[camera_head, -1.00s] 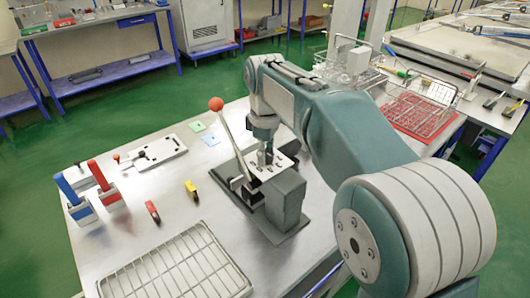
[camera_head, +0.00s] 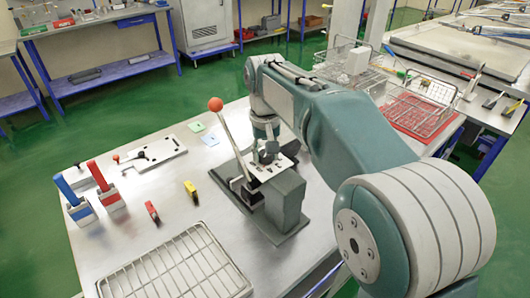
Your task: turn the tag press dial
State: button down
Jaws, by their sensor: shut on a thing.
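The tag press (camera_head: 286,200) stands on the metal table, a grey block on a dark base plate with a light top plate. Its long lever with an orange ball knob (camera_head: 215,104) leans up and to the left. My gripper (camera_head: 266,157) points down at the press's top plate and is shut. The dial is at the fingertips and mostly hidden by them, so its turn angle cannot be read.
A wire rack (camera_head: 176,272) lies at the table's front. Blue (camera_head: 73,197) and red (camera_head: 104,184) handled tools stand at left, near a small red block (camera_head: 152,211) and a yellow block (camera_head: 190,190). A fixture plate (camera_head: 150,152) lies behind. Wire baskets (camera_head: 425,97) stand at right.

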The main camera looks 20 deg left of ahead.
jog(key=m, duration=0.6)
jog(key=shift+f, duration=0.15)
jog(key=m, duration=0.6)
dwell(0.3)
jog(key=shift+c, duration=1.3)
grip_release()
jog(key=shift+a, duration=0.2)
jog(key=shift+d, duration=0.1)
